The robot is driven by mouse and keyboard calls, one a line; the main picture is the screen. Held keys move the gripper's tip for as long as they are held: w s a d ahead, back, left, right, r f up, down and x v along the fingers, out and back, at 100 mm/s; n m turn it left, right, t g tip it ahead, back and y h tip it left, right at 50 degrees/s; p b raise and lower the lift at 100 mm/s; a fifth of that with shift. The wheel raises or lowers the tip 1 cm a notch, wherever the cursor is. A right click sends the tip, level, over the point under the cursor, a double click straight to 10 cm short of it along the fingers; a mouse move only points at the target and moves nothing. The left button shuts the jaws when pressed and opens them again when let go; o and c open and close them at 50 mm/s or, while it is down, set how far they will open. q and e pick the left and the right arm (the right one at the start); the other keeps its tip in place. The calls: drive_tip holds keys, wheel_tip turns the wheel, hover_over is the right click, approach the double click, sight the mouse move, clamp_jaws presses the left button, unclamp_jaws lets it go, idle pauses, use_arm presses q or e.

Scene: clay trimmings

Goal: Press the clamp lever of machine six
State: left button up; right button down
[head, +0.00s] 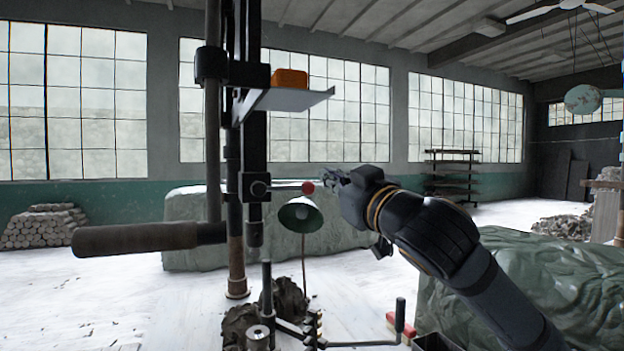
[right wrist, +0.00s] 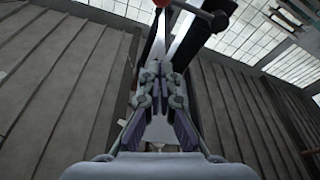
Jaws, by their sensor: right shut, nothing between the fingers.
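A dark press-like machine (head: 252,130) stands upright left of centre in the head view; I see no number on it. A thin lever with a red ball knob (head: 308,187) sticks out to the right from a block on its column. The knob also shows at the top edge of the right wrist view (right wrist: 163,3). My right gripper (head: 334,178) is shut and empty, its fingertips just right of the knob; I cannot tell whether they touch. In the right wrist view the fingers (right wrist: 160,72) meet below the knob. My left gripper is not in view.
A thick handle (head: 135,238) reaches left from the column. A small shelf (head: 285,99) holds an orange box (head: 290,78). A green lamp (head: 300,214) stands below the knob. Dark clay lumps (head: 240,322), a red-handled tool (head: 400,324) and a green-covered heap (head: 560,280) are lower down.

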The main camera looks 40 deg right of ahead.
sight(287, 188)
use_arm(q)
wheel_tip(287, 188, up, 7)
drive_tip(key=p, duration=0.6)
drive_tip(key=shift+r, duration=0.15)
use_arm(e)
drive_tip(key=w+d+f, duration=0.1)
drive_tip(key=w+d, duration=0.2)
drive_tip(key=w, duration=0.7)
drive_tip(key=shift+w+f, duration=0.2)
drive_tip(key=shift+w, duration=0.1)
